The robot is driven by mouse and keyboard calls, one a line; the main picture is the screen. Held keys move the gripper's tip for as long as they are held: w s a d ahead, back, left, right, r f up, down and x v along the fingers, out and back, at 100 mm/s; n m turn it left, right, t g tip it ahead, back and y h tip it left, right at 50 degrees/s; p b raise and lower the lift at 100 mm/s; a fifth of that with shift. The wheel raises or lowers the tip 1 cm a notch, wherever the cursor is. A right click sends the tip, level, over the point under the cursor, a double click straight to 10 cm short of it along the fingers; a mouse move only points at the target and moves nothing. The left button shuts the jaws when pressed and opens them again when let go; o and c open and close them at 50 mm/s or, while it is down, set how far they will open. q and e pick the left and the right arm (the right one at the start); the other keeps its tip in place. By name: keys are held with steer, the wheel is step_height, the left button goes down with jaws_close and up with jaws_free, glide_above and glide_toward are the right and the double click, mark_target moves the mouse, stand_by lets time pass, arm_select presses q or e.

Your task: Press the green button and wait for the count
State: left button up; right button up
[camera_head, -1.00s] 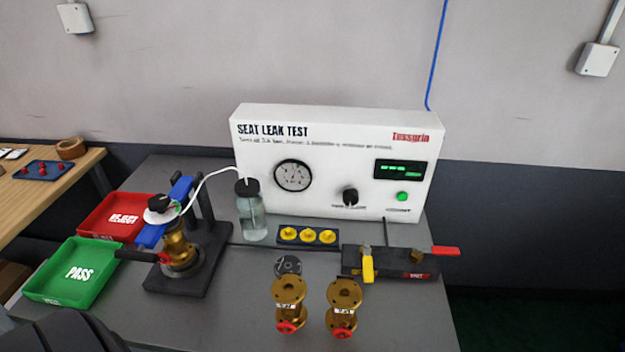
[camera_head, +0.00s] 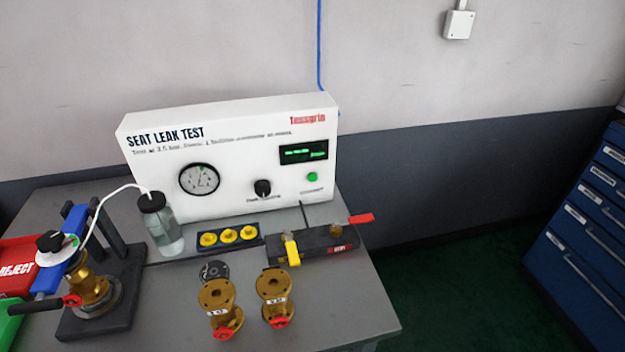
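The green button (camera_head: 312,177) is on the lower right of the white seat leak test panel (camera_head: 230,190). Above it is a dark display (camera_head: 303,152) with green lit text too small to read. A round gauge (camera_head: 199,179) and a black knob (camera_head: 262,188) are to the left of the button. A valve is clamped in the black fixture (camera_head: 128,300) at the left, with a white tube running to the bottle (camera_head: 161,226). Neither of my grippers shows in the head view. Nothing touches the button.
Two brass valves (camera_head: 218,306) (camera_head: 274,295) stand at the table front. Behind them are a tray of yellow caps (camera_head: 229,238) and a black manifold with yellow and red handles (camera_head: 318,243). The red reject tray (camera_head: 18,265) is at the left edge. A blue drawer cabinet (camera_head: 585,235) stands at the right.

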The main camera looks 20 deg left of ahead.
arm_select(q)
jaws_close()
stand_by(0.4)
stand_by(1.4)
